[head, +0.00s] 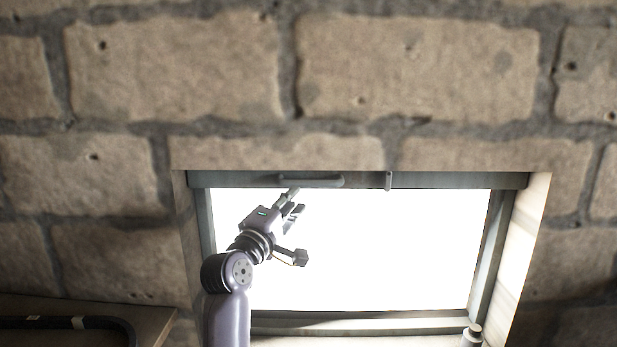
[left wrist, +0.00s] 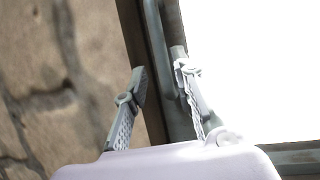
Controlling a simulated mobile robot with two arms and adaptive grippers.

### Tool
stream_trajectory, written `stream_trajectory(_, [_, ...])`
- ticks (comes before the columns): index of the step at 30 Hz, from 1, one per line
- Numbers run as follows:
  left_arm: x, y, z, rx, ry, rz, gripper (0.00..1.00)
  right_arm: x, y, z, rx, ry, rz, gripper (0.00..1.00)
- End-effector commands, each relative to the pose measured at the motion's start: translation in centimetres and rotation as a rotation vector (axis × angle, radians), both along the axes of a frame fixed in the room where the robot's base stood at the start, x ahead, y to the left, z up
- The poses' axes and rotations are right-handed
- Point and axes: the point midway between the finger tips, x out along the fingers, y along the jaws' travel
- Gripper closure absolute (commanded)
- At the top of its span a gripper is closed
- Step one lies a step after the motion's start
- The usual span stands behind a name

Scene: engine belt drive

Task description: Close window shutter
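The window shutter is a grey-green frame (head: 360,321) around a bright white pane, set in a recess in the wall. A bar handle (head: 312,181) lies along its top rail, and a small latch-like piece (head: 388,180) sits to its right. My left gripper (head: 296,203) is just below the handle, in front of the pane. In the left wrist view its two fingers (left wrist: 160,68) stand apart, with the handle (left wrist: 156,38) seen between them. I cannot tell whether either finger touches it. My right gripper is not in view.
A rough stone block wall (head: 420,70) surrounds the window. At the lower left is a ledge (head: 155,318) with a dark hose-like thing (head: 110,322). A pale cylinder with a dark band (head: 472,336) stands at the lower right. The space right of my gripper is clear.

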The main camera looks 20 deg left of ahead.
Motion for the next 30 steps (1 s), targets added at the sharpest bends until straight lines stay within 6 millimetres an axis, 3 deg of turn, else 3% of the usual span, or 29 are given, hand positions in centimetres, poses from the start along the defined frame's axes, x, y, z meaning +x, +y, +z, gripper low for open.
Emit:
stream_trajectory(9, [5.9,-0.7,1.3,0.002,0.003,0.0,0.75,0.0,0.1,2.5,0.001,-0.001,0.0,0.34])
stream_trajectory(15, [8.2,-1.0,1.5,0.001,0.002,-0.001,0.75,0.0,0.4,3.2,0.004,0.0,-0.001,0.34])
stream_trajectory(30, [9.0,-1.1,1.5,0.002,0.001,0.0,0.79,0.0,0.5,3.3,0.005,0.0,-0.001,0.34])
